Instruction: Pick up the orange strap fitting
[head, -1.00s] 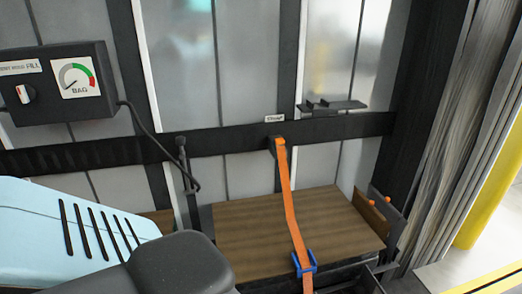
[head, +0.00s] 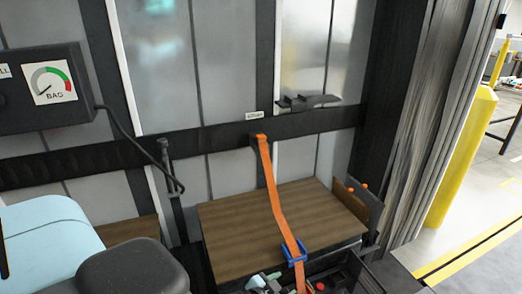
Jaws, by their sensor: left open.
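The orange strap (head: 272,190) hangs from the dark wall rail, where its orange upper end (head: 260,139) meets a dark bracket. It slants down across a brown wooden board and passes through a blue buckle (head: 294,253). Its lower end runs behind clutter at the bottom edge. My left arm comes in at the lower left. My left gripper (head: 285,284) seems to show only in part at the bottom edge, open, just below the buckle; its fingertips are hard to make out. I see no contact with the strap's upper end. My right gripper is not in view.
A gauge box (head: 45,88) with a cable hangs at upper left. A small dark shelf (head: 308,102) juts from the wall above the rail (head: 205,139). The wooden board (head: 235,235) lies below. A yellow post (head: 465,155) stands right.

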